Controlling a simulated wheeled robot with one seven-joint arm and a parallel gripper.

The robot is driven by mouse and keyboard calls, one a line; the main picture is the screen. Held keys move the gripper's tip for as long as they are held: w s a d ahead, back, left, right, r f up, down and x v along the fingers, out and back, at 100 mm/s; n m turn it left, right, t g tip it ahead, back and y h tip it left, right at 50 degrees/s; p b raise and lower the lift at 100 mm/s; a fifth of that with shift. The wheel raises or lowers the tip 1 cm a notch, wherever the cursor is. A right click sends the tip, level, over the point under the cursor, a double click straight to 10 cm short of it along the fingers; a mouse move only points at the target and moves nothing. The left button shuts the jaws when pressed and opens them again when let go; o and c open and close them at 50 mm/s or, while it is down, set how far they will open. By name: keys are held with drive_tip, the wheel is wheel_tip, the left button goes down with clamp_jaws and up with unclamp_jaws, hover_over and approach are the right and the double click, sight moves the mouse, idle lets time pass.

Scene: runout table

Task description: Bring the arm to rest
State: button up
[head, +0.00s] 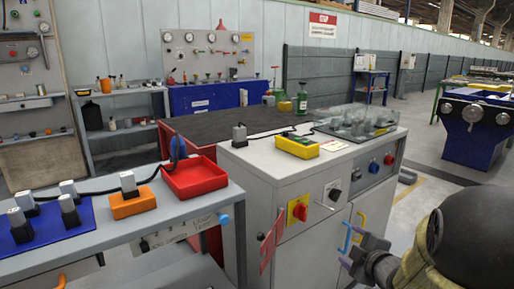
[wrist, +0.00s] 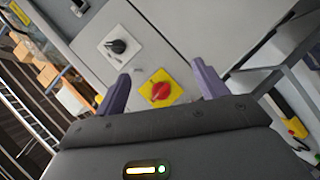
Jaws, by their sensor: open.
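My gripper (head: 358,243) is at the lower right of the head view, in front of the grey cabinet (head: 262,205). In the wrist view my gripper (wrist: 160,85) has its two purple-grey fingers spread wide apart with nothing between them touching. Beyond the fingers is a red rotary knob on a yellow plate (wrist: 160,91) on the cabinet face. It also shows in the head view (head: 299,211), to the left of the gripper. A black knob on a white plate (wrist: 117,45) is up and left of it in the wrist view.
A yellow tray (head: 297,147) and clear glassware (head: 362,121) stand on the cabinet top. A red tag (head: 271,243) hangs at the cabinet's front left. A bench (head: 160,225) with a red tray (head: 195,178) is at left. Open floor (head: 440,190) lies to the right.

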drive_tip(key=s+a+f+m+g+h+p, duration=0.1)
drive_tip(key=s+a+f+m+g+p, duration=0.1)
drive_tip(key=s+a+m+g, duration=0.6)
drive_tip(key=s+a+f+m+g+h+p, duration=0.1)
drive_tip(key=s+a+f+m+g+p, duration=0.15)
drive_tip(key=s+m, duration=0.65)
wheel_tip(320, 180, up, 38)
drive_tip(key=s+n+p, duration=0.1)
drive_tip(key=n+p, duration=0.1)
drive_tip(key=p, duration=3.5)
drive_tip(key=shift+s+d+f, duration=0.15)
drive_tip(key=shift+s+d, duration=0.15)
drive_tip(key=shift+s, duration=0.1)
drive_tip(key=shift+g, duration=0.25)
